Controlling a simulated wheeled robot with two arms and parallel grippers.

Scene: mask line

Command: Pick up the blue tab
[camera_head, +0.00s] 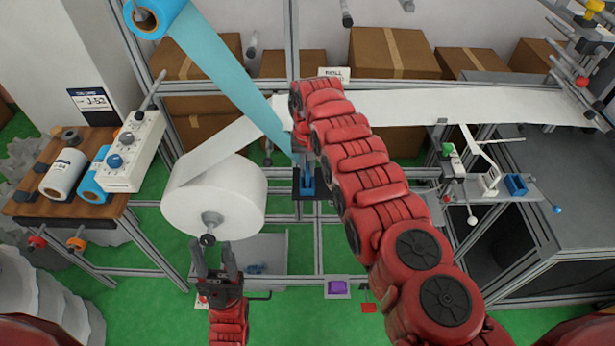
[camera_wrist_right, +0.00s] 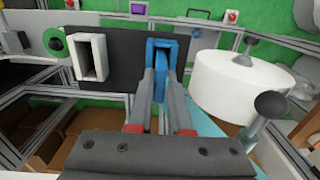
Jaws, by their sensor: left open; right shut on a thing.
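The blue tab (camera_wrist_right: 161,66) is a narrow upright piece inside a blue rectangular holder (camera_wrist_right: 165,43) on a dark plate (camera_wrist_right: 120,70). My right gripper (camera_wrist_right: 160,88) is shut on the tab, its two fingers at the tab's sides. In the head view, blue of the tab or holder (camera_head: 307,180) shows just below my right arm's end, and the right fingers are mostly hidden there. My left gripper (camera_head: 216,258) is open and empty, below the big white roll.
A white holder (camera_wrist_right: 89,58) stands beside the blue one. A large white roll (camera_head: 214,195) is left of the plate, with white web passing right and a blue web (camera_head: 225,75) running down close to my right arm. Metal frame bars surround the area.

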